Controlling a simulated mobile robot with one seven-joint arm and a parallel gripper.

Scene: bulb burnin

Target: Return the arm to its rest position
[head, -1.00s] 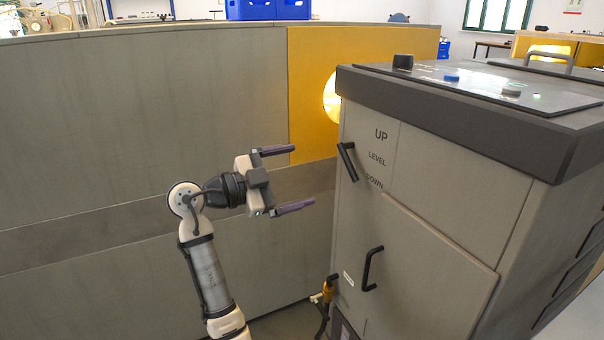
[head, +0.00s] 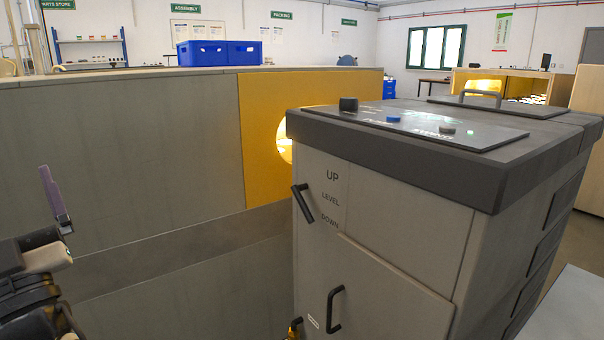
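My gripper (head: 54,202) is at the left edge of the head view, partly cut off by the frame. One dark purple finger points up; the other finger is not visible, so its opening cannot be told. Nothing shows held against the visible finger. Dark and pale parts of my arm (head: 35,295) show below it in the lower left corner. The gripper is well to the left of the grey machine cabinet and apart from it in the picture.
The grey cabinet (head: 400,245) has a lever (head: 302,203) beside UP, LEVEL and DOWN, and a door handle (head: 334,310). A grey wall (head: 120,150) with a yellow panel (head: 262,150) stands behind.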

